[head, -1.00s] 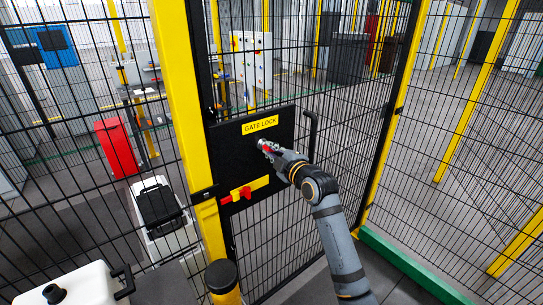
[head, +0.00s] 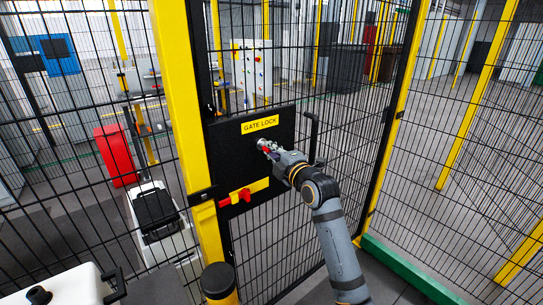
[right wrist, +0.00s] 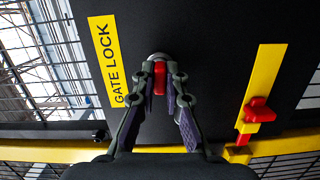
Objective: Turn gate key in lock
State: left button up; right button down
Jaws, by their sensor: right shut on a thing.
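The black lock panel (head: 285,132) is on the mesh gate and carries a yellow GATE LOCK label (head: 260,124), which also shows in the right wrist view (right wrist: 108,62). My right gripper (head: 267,148) is at the panel, just below the label. In the right wrist view its fingers (right wrist: 160,85) close on the red key (right wrist: 160,78), at a round metal lock (right wrist: 158,57) on the panel. The fingers hide the key's sides, and I cannot tell how deep it sits. My left gripper is not in view.
A red handle on a yellow strip (head: 243,194) sits low on the panel. A black gate handle (head: 313,138) stands right of it. A yellow post (head: 182,110) borders the gate on the left. A short black-topped yellow post (head: 219,283) stands in front.

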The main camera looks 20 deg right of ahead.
jog(key=shift+f+n+b, duration=0.15)
jog(key=shift+n+b, duration=0.25)
jog(key=c, duration=1.3)
grip_release()
jog(key=shift+s+d, duration=0.4)
jog(key=shift+s, duration=1.55)
jog(key=shift+s+d, duration=0.35)
jog(key=shift+s, duration=1.65)
jog(key=shift+s+d, duration=0.4)
jog(key=shift+s, duration=1.55)
